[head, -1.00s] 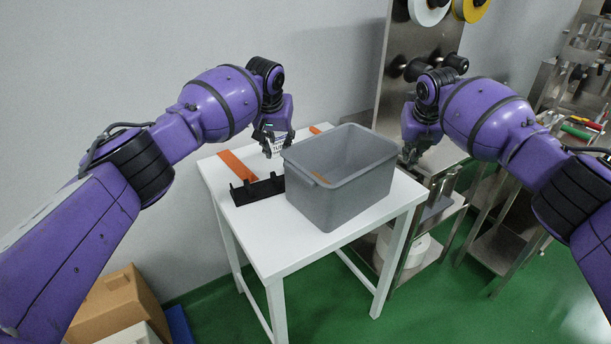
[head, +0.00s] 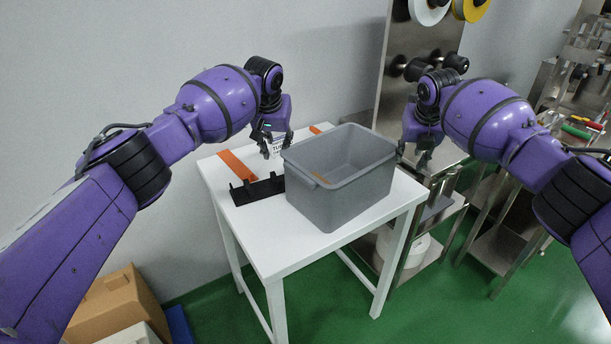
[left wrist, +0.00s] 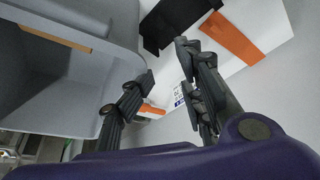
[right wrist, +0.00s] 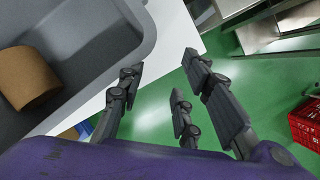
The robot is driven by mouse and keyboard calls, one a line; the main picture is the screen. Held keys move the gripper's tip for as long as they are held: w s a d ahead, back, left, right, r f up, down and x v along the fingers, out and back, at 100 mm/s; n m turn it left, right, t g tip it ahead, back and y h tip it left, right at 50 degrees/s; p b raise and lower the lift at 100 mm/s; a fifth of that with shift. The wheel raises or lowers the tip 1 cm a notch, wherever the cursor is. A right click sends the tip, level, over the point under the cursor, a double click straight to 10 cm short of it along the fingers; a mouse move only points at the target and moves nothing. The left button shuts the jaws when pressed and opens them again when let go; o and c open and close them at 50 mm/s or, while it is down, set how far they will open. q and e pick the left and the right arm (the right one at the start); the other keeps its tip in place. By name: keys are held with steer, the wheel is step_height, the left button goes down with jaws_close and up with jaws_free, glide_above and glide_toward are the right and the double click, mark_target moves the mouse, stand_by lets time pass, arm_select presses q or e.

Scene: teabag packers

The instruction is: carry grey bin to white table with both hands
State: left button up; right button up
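The grey bin (head: 340,205) stands upright on the white table (head: 272,238), toward its right side. My left gripper (head: 272,150) is open just beyond the bin's left rim. In the left wrist view its fingers (left wrist: 165,82) are spread beside the bin wall (left wrist: 120,45), with nothing between them. My right gripper (head: 412,158) is open at the bin's right rim. In the right wrist view its fingers (right wrist: 165,75) are apart and empty, one close to the bin rim (right wrist: 142,45). A brown object (right wrist: 27,80) shows inside the bin.
A black bracket (head: 258,189) and an orange strip (head: 236,164) lie on the table left of the bin. A steel machine (head: 425,50) stands behind at the right. Cardboard boxes (head: 115,303) are on the floor at left. A red crate (right wrist: 306,125) stands on the green floor.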

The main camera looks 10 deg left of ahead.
arm_select(q)
steer(key=v, duration=1.1)
steer(key=shift+r, duration=0.25)
arm_select(e)
steer(key=v, duration=1.2)
